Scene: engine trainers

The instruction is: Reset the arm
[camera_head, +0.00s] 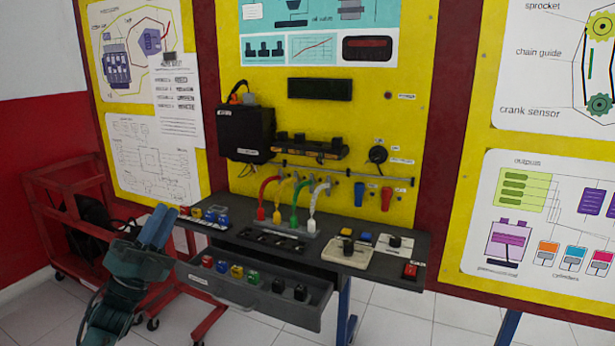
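My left gripper (159,226) is in the lower left of the head view, at the end of my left arm (110,305). Its two blue fingers point up and lie side by side with no clear gap, and nothing shows between them. My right arm and gripper are not in view.
A dark bench (400,265) stands before the yellow trainer panel (340,90). Its grey drawer (240,300) is pulled out, holding several coloured blocks. A red cart (60,190) stands at left. Tiled floor (400,315) shows at lower right.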

